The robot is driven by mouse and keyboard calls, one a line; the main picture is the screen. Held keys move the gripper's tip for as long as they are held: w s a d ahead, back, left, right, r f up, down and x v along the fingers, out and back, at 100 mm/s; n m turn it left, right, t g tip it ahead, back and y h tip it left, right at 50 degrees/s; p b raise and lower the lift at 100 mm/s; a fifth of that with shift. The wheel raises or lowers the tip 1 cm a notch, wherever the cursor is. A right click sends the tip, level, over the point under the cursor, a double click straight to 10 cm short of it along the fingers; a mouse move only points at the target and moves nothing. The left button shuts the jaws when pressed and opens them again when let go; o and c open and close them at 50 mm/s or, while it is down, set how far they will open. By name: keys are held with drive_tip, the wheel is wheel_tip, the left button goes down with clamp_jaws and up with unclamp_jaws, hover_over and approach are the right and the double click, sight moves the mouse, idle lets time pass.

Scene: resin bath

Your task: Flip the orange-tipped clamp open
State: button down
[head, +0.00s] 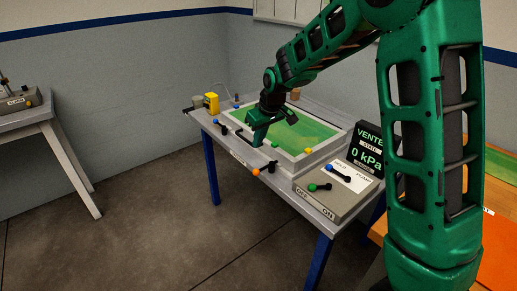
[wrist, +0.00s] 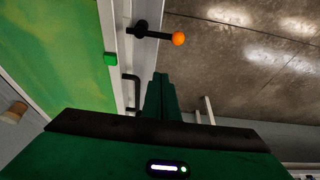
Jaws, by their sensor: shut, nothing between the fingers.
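The orange-tipped clamp has a black lever with an orange ball (wrist: 179,39) at its end. In the wrist view the lever runs from a black pivot (wrist: 140,28) on the pale frame edge out to the right, with the floor behind it. In the head view its orange tip (head: 256,172) is at the table's front edge. My gripper (wrist: 160,82) is shut and empty, apart from the lever and below it in the wrist view. In the head view my gripper (head: 257,141) is over the bath's front-left edge, left of and beyond the orange tip.
The green bath (head: 312,133) has a pale rim. A green knob (wrist: 110,59) and black handle (wrist: 131,88) lie near my fingers. A yellow device (head: 211,103) stands at the back left. A control box with levers (head: 330,195) and a display reading VENTED, 0 kPa (head: 368,147) is at right.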

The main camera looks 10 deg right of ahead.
sight(266, 167)
wheel_tip(266, 167, down, 9)
drive_tip(key=shift+s+d, duration=0.2)
drive_tip(key=shift+s, duration=0.25)
drive_tip(key=shift+s+a+r, duration=0.1)
drive_tip(key=shift+a, duration=0.05)
idle(0.5)
